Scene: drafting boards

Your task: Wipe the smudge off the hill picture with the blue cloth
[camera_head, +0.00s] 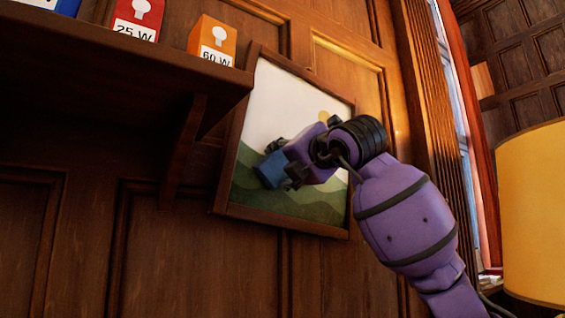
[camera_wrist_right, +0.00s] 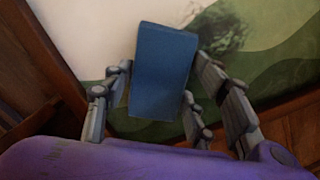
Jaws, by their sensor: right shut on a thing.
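The hill picture (camera_head: 284,98) hangs tilted in a brown wooden frame on the panelled wall, with a pale sky, a yellow sun and green hills. My right gripper (camera_head: 282,166) is in front of its middle, shut on the folded blue cloth (camera_head: 268,171). In the right wrist view the cloth (camera_wrist_right: 163,70) stands out between the fingers towards the picture. I cannot tell whether it touches the surface. A dark, scribbly smudge (camera_wrist_right: 222,30) shows in the wrist view just right of the cloth, over the pale sky and hill edge. My left gripper is not in view.
A dark wooden shelf (camera_head: 120,65) with a bracket juts out left of the picture. It carries an orange 60 W box (camera_head: 213,42) and a red 25 W box (camera_head: 136,20). A yellow lampshade (camera_head: 535,210) stands at the right. The wall below is clear.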

